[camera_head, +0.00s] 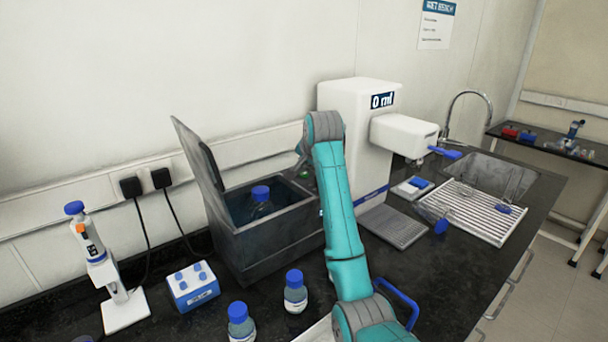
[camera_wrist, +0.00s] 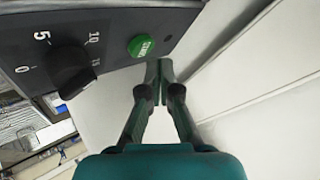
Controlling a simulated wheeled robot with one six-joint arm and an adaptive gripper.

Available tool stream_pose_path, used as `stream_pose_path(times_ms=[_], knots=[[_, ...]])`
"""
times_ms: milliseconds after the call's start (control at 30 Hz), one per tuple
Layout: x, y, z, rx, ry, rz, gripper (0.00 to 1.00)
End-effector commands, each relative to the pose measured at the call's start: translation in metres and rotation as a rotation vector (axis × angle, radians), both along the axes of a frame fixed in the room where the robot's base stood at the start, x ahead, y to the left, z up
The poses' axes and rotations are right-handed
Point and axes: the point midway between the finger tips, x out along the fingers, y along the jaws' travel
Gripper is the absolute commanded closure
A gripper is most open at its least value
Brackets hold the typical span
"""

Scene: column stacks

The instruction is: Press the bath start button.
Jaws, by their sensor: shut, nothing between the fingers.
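The bath (camera_head: 275,243) is a dark grey box with its lid (camera_head: 197,155) raised, and a blue-capped bottle (camera_head: 261,200) stands inside it. In the wrist view, the bath's dark panel carries a round green start button (camera_wrist: 141,46) and a black dial (camera_wrist: 72,70) with numbers around it. My gripper (camera_wrist: 158,72) is shut and empty, its fingertips just below and right of the button in that view. I cannot tell whether they touch the panel.
A white dispenser (camera_head: 352,98) reading 0 ml stands right of my arm, with a sink and drying rack (camera_head: 470,211) beyond. Blue-capped bottles (camera_head: 295,292), a blue box (camera_head: 193,286) and a pipette stand (camera_head: 124,310) occupy the front left. The wall is close behind the bath.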

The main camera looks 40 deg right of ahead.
Motion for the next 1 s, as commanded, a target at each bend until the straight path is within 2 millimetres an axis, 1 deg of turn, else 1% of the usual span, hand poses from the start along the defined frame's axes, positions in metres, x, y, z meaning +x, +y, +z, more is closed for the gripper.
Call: stream_pose_path(times_ms=[233, 500, 1000], knots=[[-0.0001, 0.0000, -0.0009, 0.000, 0.000, 0.000, 1.00], [-0.0003, 0.0001, -0.0087, 0.001, 0.001, 0.000, 1.00], [-0.0002, 0.0001, -0.0095, 0.000, 0.000, 0.000, 1.00]])
